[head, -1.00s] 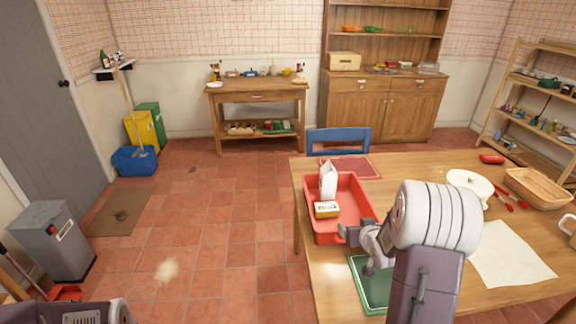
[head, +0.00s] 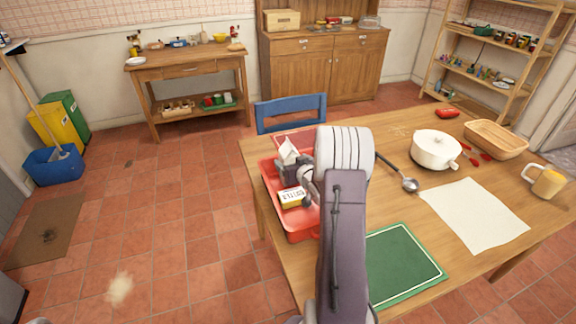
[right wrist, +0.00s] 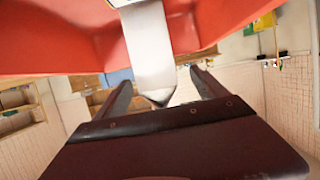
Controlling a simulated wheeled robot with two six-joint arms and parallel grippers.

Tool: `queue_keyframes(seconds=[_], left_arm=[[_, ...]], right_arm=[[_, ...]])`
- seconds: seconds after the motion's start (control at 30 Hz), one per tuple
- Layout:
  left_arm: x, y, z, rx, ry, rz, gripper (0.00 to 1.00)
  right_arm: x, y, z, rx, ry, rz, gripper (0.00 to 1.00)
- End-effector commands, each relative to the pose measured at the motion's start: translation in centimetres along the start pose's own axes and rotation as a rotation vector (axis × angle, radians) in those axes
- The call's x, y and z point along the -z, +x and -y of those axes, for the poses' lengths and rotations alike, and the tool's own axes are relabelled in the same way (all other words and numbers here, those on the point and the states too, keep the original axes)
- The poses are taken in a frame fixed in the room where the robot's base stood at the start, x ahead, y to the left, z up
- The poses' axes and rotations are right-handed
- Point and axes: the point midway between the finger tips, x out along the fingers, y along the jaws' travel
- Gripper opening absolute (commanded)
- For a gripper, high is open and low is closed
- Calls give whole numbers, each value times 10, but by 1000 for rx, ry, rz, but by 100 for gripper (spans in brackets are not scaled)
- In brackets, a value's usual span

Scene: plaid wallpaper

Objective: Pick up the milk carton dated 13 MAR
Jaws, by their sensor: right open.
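A white milk carton (head: 288,151) with a gabled top stands in a red tray (head: 302,236) on the wooden table. My right gripper (head: 293,173) is at the carton, its far part hidden by my arm. In the right wrist view the two fingers (right wrist: 162,78) are open, with the white carton (right wrist: 148,45) reaching between them; contact cannot be told. The date on the carton cannot be read. My left gripper is out of view.
A yellow and white butter box (head: 294,197) lies in the tray near the gripper. A ladle (head: 408,184), a white pot (head: 436,150) and a green board (head: 400,265) are on the table. A blue chair (head: 290,112) stands behind it.

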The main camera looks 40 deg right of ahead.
Motion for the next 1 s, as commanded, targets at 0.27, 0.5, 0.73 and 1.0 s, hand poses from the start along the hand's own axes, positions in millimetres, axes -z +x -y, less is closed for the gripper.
queue_keyframes(seconds=[0.27, 0.5, 0.73, 1.0], left_arm=[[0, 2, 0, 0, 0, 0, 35], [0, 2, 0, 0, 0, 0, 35], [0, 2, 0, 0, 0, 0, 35], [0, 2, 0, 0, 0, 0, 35]], right_arm=[[-4, 44, -5, 1, 0, 1, 82], [-3, 51, -5, 0, 1, 0, 82], [-3, 51, -5, 0, 1, 0, 35], [-2, 51, -5, 0, 0, -2, 0]])
